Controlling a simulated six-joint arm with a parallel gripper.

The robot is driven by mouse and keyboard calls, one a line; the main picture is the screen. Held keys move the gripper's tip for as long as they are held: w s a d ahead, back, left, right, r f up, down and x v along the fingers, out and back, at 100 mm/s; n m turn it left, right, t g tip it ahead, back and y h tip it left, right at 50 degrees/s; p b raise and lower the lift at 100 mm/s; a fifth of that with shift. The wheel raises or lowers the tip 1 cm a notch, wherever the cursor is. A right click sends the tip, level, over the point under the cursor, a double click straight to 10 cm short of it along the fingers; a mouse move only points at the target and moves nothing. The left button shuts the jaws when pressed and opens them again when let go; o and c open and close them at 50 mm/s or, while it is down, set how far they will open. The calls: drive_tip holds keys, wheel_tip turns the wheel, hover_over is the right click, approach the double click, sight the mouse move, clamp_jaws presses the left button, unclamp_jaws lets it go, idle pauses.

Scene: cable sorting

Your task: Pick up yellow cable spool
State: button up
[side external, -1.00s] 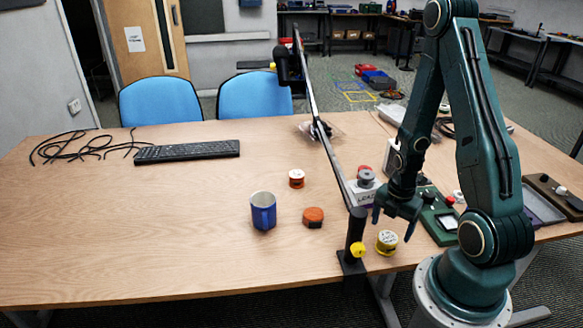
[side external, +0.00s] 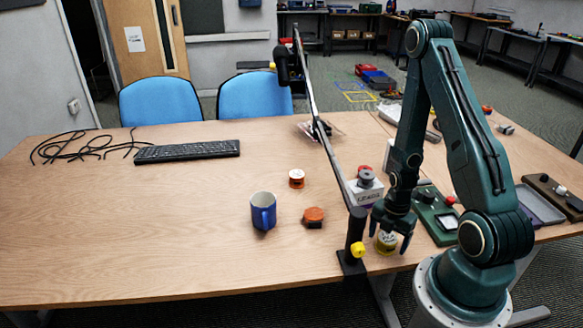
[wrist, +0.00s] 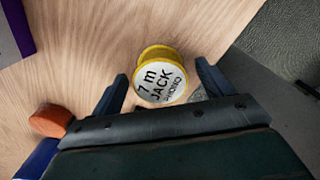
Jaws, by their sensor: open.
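The yellow cable spool (side external: 387,242) stands on the table near its front edge, just right of the black stand. In the wrist view the spool (wrist: 162,74) shows a white label reading "7 m JACK" and a yellow rim. My gripper (side external: 390,236) is open and points down over the spool. In the wrist view its two fingers (wrist: 162,84) lie on either side of the spool, with a gap on each side. The gripper hides the spool's upper part in the side view.
A black stand (side external: 354,240) with a tall slanted pole is close left of my gripper. An orange spool (side external: 314,215), a blue mug (side external: 263,211) and a red-and-white spool (side external: 296,178) sit further left. A green box (side external: 436,218) is at right.

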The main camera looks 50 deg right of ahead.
sight(388, 237)
idle(0.5)
drive_tip(key=c, duration=1.1)
drive_tip(key=shift+r, duration=0.15)
wheel_tip(388, 237, up, 20)
drive_tip(key=shift+f, duration=0.2)
idle(0.4)
idle(0.5)
